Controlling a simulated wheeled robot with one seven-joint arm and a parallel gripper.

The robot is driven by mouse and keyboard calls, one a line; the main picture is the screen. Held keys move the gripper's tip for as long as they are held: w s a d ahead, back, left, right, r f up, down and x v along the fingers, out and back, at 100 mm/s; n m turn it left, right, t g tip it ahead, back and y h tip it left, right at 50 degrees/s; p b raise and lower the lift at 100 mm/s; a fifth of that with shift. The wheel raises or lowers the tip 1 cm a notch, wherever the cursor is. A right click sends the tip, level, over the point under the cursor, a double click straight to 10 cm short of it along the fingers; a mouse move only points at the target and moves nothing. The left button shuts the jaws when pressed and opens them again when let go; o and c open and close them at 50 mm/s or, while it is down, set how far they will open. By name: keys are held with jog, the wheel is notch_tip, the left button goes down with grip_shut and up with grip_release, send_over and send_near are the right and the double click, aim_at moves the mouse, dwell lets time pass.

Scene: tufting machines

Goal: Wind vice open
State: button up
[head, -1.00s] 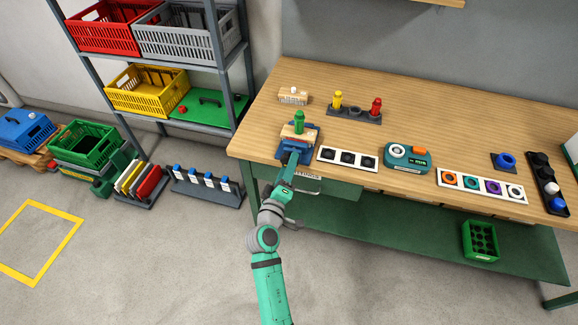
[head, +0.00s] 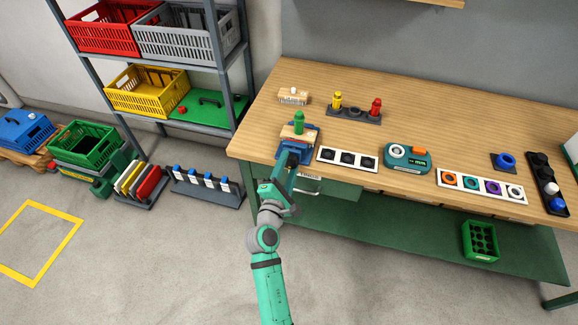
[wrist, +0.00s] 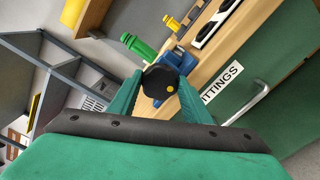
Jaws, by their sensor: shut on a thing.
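The blue vice (head: 312,129) stands at the left front edge of the wooden workbench, and it also shows in the wrist view (wrist: 184,60). A wooden block (head: 296,134) sits at its jaws, with a green peg (head: 299,121) standing on top. My gripper (wrist: 158,92) is shut on this knob, one green finger on each side. In the head view my gripper (head: 289,158) reaches the vice from the front and hides the knob. The gap between the vice jaws is too small to judge.
Right of the vice lie a white tray with black sockets (head: 326,153) and a teal device (head: 389,163). A pale block (head: 294,91) and a peg rack (head: 345,113) stand behind. A drawer with a handle (wrist: 249,107) lies below the bench edge.

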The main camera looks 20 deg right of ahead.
jog(key=shift+s+d+n, duration=0.1)
jog(key=shift+n, duration=1.5)
jog(key=shift+f, duration=0.1)
jog(key=o, duration=1.1)
jog(key=shift+c, duration=0.2)
jog(key=v, duration=1.1)
